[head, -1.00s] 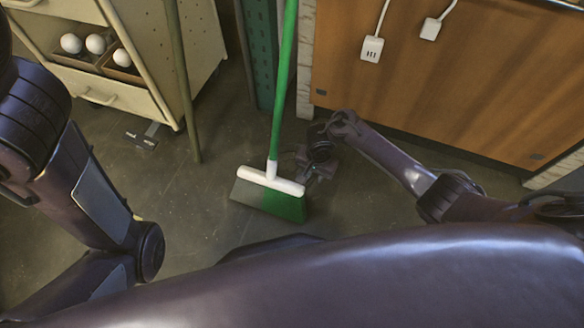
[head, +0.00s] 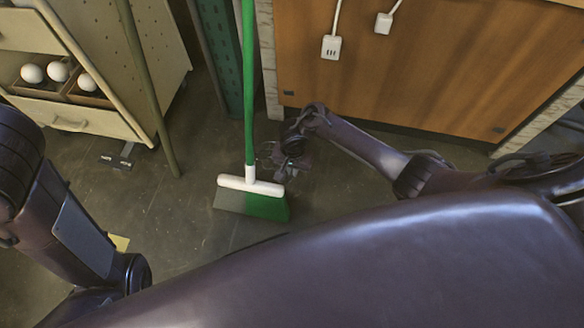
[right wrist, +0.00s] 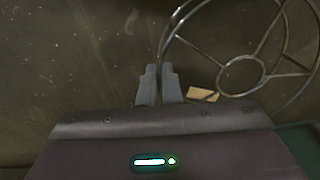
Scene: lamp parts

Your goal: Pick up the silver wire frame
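The silver wire frame is a thin round ring with spokes and a small inner ring (right wrist: 240,76). It fills the upper right of the right wrist view. In the head view it is faint and small (head: 264,149), just left of my right gripper (head: 280,166). In the right wrist view my right gripper (right wrist: 160,69) has its fingers almost together, with the ring's left rim at the fingertips. It looks shut on that rim, though the contact is partly hidden. My left arm is at the left of the head view; its gripper is not visible.
A green-handled broom (head: 250,90) stands upright left of my right gripper. A cream drawer cabinet (head: 90,115) holding white balls is at left. A wooden cabinet (head: 430,70) is behind my right arm. A small tan piece (right wrist: 203,94) shows beyond the frame.

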